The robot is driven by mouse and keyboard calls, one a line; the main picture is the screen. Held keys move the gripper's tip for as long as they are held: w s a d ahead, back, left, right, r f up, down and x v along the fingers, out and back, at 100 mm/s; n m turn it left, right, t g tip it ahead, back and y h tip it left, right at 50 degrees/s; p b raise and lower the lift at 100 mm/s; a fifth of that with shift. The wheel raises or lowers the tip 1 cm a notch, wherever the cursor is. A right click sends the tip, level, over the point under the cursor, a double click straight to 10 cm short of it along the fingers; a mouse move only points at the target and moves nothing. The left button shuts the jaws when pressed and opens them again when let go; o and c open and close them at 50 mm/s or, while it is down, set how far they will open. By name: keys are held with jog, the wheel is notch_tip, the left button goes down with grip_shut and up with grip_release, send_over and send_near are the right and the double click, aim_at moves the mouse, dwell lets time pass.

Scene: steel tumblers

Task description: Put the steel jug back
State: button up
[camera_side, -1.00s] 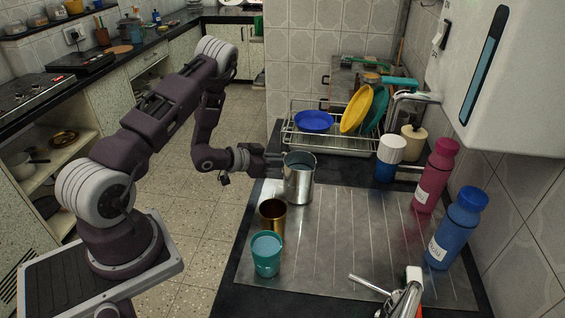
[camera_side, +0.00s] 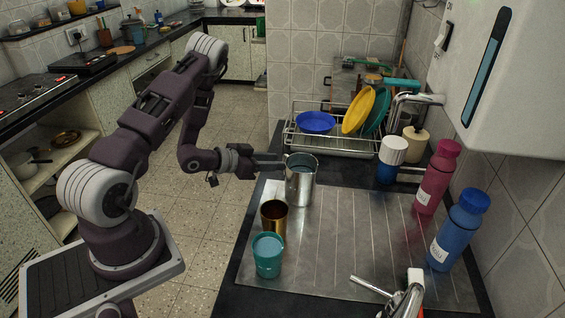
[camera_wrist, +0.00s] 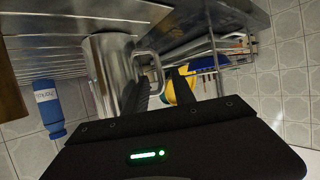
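The steel jug (camera_side: 300,187) stands upright on the grooved steel drainboard (camera_side: 350,235), behind the brown-gold tumbler (camera_side: 273,218) and the teal tumbler (camera_side: 267,257). My gripper (camera_side: 281,160) is level with the jug's upper part, on its left side. In the wrist view the jug (camera_wrist: 104,62) fills the upper left, and its handle (camera_wrist: 157,68) faces my gripper (camera_wrist: 163,82). The two fingers are apart, with the handle showing between or just beyond their tips. I cannot tell whether either finger touches it.
A wire dish rack (camera_side: 340,146) with a blue bowl (camera_side: 316,122) and yellow plate (camera_side: 357,110) stands behind. A white-and-blue cup (camera_side: 392,152), pink bottle (camera_side: 437,178) and blue bottle (camera_side: 459,230) line the right. A tap (camera_side: 405,297) is in front. The drainboard's middle is clear.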

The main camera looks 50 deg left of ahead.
jog(key=d+v, duration=0.1)
jog(key=v, duration=0.6)
jog(key=w+r+m+g+y, duration=0.1)
jog(key=w+r+g+y, duration=0.25)
jog(key=r, duration=0.85)
jog(key=s+d+r+n+g, duration=0.2)
jog(key=s+d+r, duration=0.35)
jog(key=r, duration=0.25)
jog(key=s+d+r+g+h, duration=0.2)
jog(key=s+d+r, duration=0.1)
jog(key=s+d, duration=1.1)
jog(key=s, duration=0.3)
jog(key=shift+r, duration=0.2)
jog(key=shift+s, duration=0.15)
